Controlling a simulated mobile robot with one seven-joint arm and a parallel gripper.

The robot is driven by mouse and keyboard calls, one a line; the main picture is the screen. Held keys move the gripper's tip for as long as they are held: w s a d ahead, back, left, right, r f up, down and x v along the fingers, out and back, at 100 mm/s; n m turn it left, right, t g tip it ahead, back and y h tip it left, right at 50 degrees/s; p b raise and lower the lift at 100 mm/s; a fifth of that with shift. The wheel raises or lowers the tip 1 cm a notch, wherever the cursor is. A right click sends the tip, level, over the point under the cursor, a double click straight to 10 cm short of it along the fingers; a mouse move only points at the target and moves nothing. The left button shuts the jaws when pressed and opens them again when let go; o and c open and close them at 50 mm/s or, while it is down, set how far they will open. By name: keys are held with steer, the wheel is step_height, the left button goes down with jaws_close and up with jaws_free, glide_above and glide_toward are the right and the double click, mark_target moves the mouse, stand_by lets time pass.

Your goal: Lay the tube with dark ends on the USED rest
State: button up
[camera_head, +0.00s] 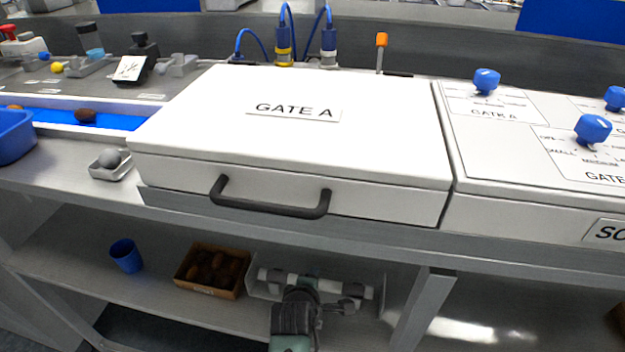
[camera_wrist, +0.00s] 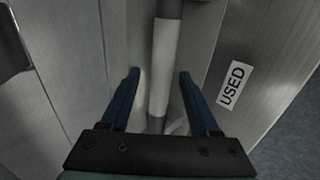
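The tube (camera_wrist: 161,65) has a white middle and dark ends. In the wrist view it runs lengthwise between the fingers of my gripper (camera_wrist: 160,78), with a gap on both sides. The fingers are open. A plate marked USED (camera_wrist: 232,85) is to the right of the tube, on the metal rest (camera_wrist: 205,50). In the head view my gripper (camera_head: 303,285) is at the rest (camera_head: 262,291) on the lower shelf, and partly hides a white tube (camera_head: 335,286) lying along it. I cannot tell whether the tube touches its supports.
An open box of dates (camera_head: 212,270) and a blue cup (camera_head: 126,256) stand left of the rest on the lower shelf. A shelf upright (camera_head: 420,305) is to the right. The white GATE A cover (camera_head: 300,125) with a dark handle (camera_head: 270,205) is above.

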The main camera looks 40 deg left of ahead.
steer(key=shift+r, duration=0.1)
steer(key=p+v, duration=0.1)
steer(key=v, duration=1.1)
stand_by(0.6)
